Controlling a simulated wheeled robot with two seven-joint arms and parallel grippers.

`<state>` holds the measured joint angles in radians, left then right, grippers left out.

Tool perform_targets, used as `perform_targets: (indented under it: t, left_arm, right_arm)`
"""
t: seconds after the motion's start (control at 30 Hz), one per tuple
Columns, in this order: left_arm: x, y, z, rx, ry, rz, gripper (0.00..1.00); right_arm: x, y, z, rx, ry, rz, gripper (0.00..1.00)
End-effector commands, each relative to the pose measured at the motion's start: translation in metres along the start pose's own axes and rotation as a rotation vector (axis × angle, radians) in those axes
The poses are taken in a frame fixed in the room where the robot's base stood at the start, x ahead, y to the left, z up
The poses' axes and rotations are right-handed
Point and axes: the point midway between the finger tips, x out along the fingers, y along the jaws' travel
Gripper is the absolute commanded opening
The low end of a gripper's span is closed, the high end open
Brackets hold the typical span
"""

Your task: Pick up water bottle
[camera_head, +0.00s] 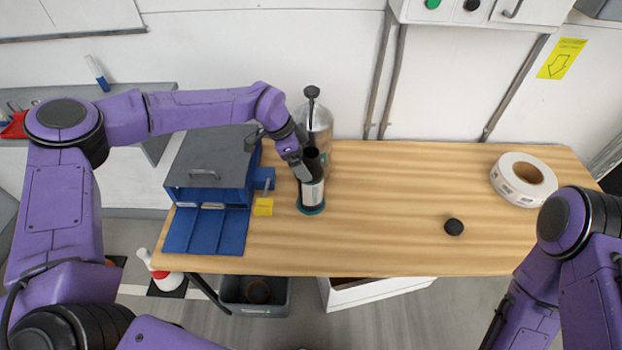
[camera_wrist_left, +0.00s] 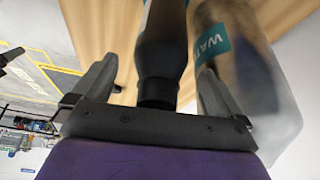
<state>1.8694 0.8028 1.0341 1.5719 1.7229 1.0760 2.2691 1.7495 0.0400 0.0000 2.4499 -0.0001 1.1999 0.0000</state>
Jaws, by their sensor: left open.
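A dark bottle (camera_head: 313,192) with a pale band and a teal base stands upright on the wooden table (camera_head: 390,235). My left gripper (camera_head: 301,172) is open at its upper part. In the left wrist view the dark bottle (camera_wrist_left: 163,50) lies between the two open fingers (camera_wrist_left: 158,68), with a gap on the left. In the left wrist view this silver bottle (camera_wrist_left: 245,75), with a teal label starting "WA", is just outside the right finger. My right gripper is out of view.
A blue-grey box (camera_head: 210,165) with a handle and a yellow tag (camera_head: 263,206) sit left of the bottles. A white tape roll (camera_head: 523,178) and a black round piece (camera_head: 453,227) lie to the right. The table between is clear. Bins stand on the floor below.

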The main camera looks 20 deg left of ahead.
Motion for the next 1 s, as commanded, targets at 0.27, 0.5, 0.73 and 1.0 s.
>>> perform_targets:
  t: [0.27,0.5,0.73,1.0]
  left_arm:
    - [0.032,-0.002,-0.001,0.005,-0.001,0.001,1.0]
    - [0.033,-0.002,-0.001,0.005,0.0,0.001,0.74]
    - [0.032,-0.002,-0.001,0.006,0.0,0.0,0.09]
    - [0.03,-0.002,-0.003,0.006,0.001,0.0,0.09]
  right_arm:
    - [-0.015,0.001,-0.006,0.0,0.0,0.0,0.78]
    - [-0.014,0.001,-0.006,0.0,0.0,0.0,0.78]
    - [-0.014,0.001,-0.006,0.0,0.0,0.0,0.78]
    - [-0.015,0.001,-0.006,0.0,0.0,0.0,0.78]
